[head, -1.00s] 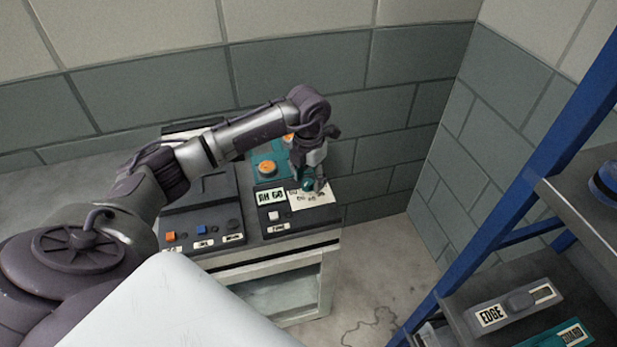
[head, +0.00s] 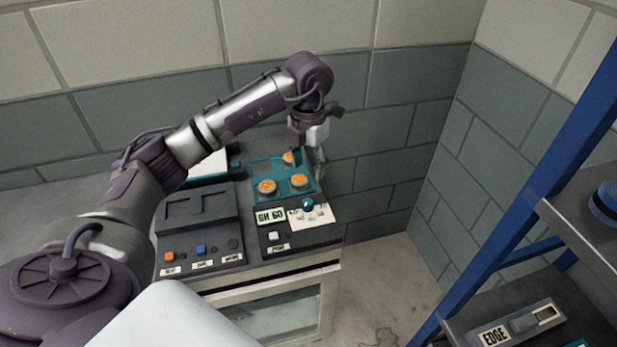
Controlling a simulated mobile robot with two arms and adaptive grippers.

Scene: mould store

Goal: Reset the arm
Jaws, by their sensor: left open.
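My left arm reaches in from the left, over a dark control unit on a cabinet. My left gripper (head: 318,158) hangs downward above the back right of the unit and is open, with nothing seen between its fingers. Below it is a teal panel (head: 262,193) with several orange round pieces. In front of the panel are a white dial plate with a teal knob (head: 308,204) and a label reading "BH 60" (head: 270,216). My right gripper is not in view.
A dark box with coloured buttons (head: 199,222) stands left of the panel on the cabinet (head: 290,295). A blue-framed shelf (head: 510,190) rises at the right, holding a grey "EDGE" unit (head: 515,326). Block walls close off the back.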

